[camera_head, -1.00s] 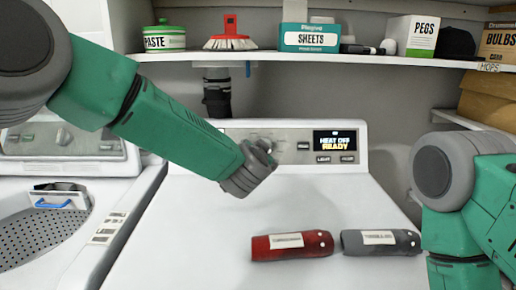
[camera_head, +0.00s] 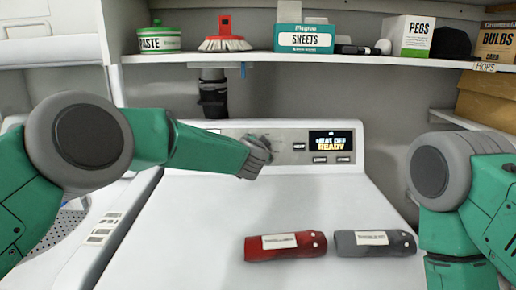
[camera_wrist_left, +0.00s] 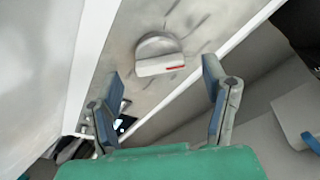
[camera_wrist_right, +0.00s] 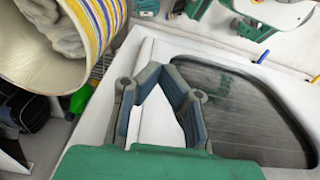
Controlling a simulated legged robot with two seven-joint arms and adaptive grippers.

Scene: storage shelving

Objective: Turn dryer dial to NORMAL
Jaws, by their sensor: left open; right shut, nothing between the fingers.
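The dryer dial (camera_wrist_left: 158,55) is a grey round knob with a raised flat grip and a red mark, seen in the left wrist view. In the head view my left gripper covers it. My left gripper (camera_wrist_left: 161,78) is open, its two fingers spread on either side of the dial; I see no contact. In the head view the left gripper (camera_head: 257,157) is at the dryer's control panel (camera_head: 285,136). The display (camera_head: 331,141) reads "HEAT OFF READY". My right gripper (camera_wrist_right: 160,72) is shut and empty, away from the panel; it is outside the head view.
A red cylinder (camera_head: 286,246) and a grey cylinder (camera_head: 375,243) lie on the white dryer top (camera_head: 200,230). A shelf (camera_head: 290,58) with boxes, a brush and a tub runs above the panel. In the right wrist view a striped basket (camera_wrist_right: 60,45) is at upper left.

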